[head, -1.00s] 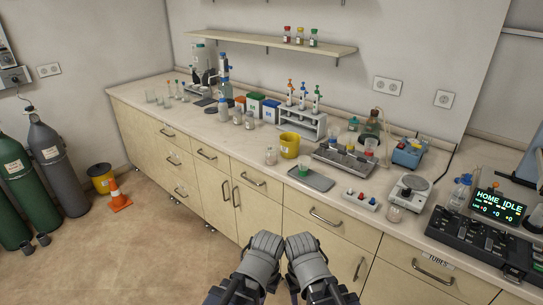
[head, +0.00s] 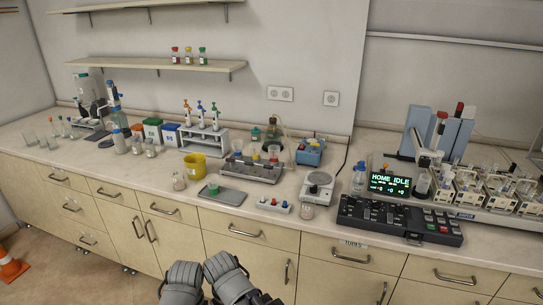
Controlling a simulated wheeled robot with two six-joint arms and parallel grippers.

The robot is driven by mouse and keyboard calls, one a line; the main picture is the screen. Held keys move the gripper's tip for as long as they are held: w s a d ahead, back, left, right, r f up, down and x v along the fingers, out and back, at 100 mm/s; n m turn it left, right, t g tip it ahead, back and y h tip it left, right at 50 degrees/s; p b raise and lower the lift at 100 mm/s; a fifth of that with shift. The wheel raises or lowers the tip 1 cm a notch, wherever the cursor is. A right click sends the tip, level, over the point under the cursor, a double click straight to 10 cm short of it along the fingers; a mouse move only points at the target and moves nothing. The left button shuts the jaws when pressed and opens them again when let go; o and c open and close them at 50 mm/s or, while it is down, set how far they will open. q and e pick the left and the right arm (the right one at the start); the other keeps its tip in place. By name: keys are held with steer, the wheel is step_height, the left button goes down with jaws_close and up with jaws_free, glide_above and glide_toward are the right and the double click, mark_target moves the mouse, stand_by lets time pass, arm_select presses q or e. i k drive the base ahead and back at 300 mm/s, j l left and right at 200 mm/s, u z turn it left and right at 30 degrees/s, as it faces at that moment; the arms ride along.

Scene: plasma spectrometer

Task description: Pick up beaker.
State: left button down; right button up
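Several clear glass vessels that could be the beaker stand on the bench. A small vessel with green contents (head: 213,188) sits on a grey tray (head: 232,197). My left gripper (head: 184,272) and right gripper (head: 222,264) are side by side at the bottom, in front of the cabinets and apart from the glassware. Their fingertips are not clear enough to judge opening.
A yellow bucket (head: 195,168), a hotplate (head: 318,187), a rack of bottles (head: 250,168) and a black control console (head: 400,219) crowd the bench (head: 140,178). An orange cone (head: 12,268) is on the floor at left. Cabinets front the bench.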

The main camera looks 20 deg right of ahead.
mark_target(178, 178)
steer(key=i+j+z, duration=0.15)
steer(key=i+z, duration=0.2)
steer(key=i+j+z, duration=0.5)
steer(key=z, duration=0.2)
